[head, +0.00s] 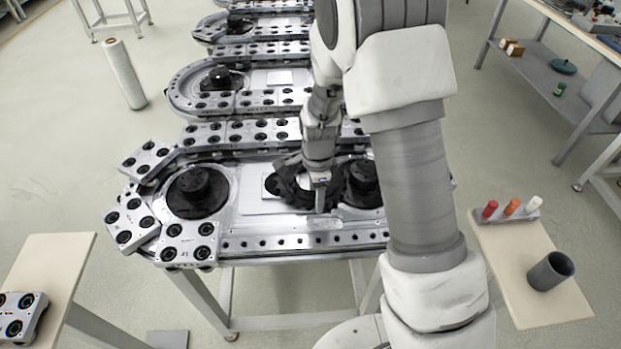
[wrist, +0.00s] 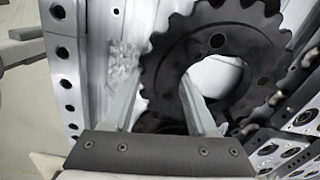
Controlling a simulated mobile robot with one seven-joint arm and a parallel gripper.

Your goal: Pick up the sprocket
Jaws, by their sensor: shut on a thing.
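The sprocket (wrist: 225,35) is a black toothed ring with a large centre hole and small bolt holes. In the wrist view my gripper (wrist: 158,82) has one finger at the hole and the other outside the teeth, so it is shut on the ring's rim. In the head view the sprocket (head: 290,190) is over the middle of the nearest track section, between two black round hubs, with my gripper (head: 320,196) at its right side. My arm and wrist hide part of it. I cannot tell whether it touches the track.
The left hub (head: 197,190) and right hub (head: 362,178) stand close by. Linked plates (head: 130,222) wrap the track's left end. A side board (head: 525,250) at right holds coloured pegs and a grey cup (head: 550,271). A white roll (head: 124,75) stands on the floor.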

